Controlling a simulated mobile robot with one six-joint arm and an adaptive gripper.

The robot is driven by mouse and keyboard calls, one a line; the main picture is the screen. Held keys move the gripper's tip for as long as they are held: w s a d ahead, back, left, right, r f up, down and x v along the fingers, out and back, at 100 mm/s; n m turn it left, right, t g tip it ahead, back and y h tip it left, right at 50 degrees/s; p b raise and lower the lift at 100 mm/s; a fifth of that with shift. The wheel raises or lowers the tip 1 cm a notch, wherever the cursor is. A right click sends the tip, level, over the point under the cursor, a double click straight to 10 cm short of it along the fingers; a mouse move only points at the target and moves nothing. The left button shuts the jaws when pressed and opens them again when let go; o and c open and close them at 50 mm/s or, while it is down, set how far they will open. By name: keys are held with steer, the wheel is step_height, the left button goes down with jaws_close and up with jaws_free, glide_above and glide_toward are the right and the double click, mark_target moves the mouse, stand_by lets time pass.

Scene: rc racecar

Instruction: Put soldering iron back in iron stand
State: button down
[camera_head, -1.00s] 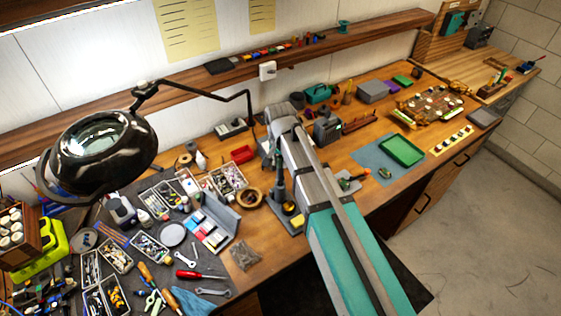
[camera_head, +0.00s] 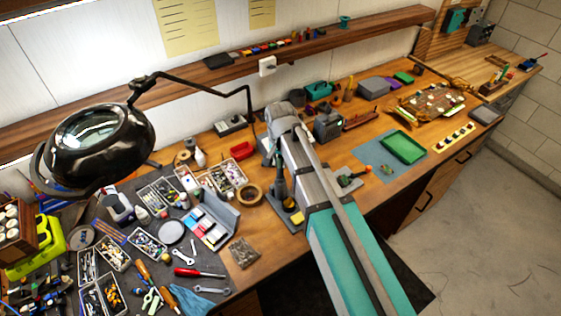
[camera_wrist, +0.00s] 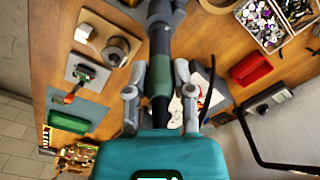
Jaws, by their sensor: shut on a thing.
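The soldering iron, with a dark green grip (camera_wrist: 161,78), stands in the middle of the wrist view. My gripper (camera_wrist: 160,84) has its two grey fingers on either side of it and is shut on it. In the head view the iron (camera_head: 281,187) shows as a dark upright shape below the end of my arm. In the wrist view the stand (camera_wrist: 101,24) lies up and left of the iron, with a round holder. The iron's tip cannot be made out.
A tape roll (camera_head: 249,194), several parts boxes and a red bin (camera_head: 242,150) are left. The magnifier lamp (camera_head: 92,140) overhangs the left side.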

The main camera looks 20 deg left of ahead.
steer(key=shift+f, duration=0.25)
steer(key=shift+c, duration=2)
jaws_free()
steer(key=o, duration=0.4)
steer(key=shift+r, duration=0.2)
steer(key=shift+r+p, duration=4.35)
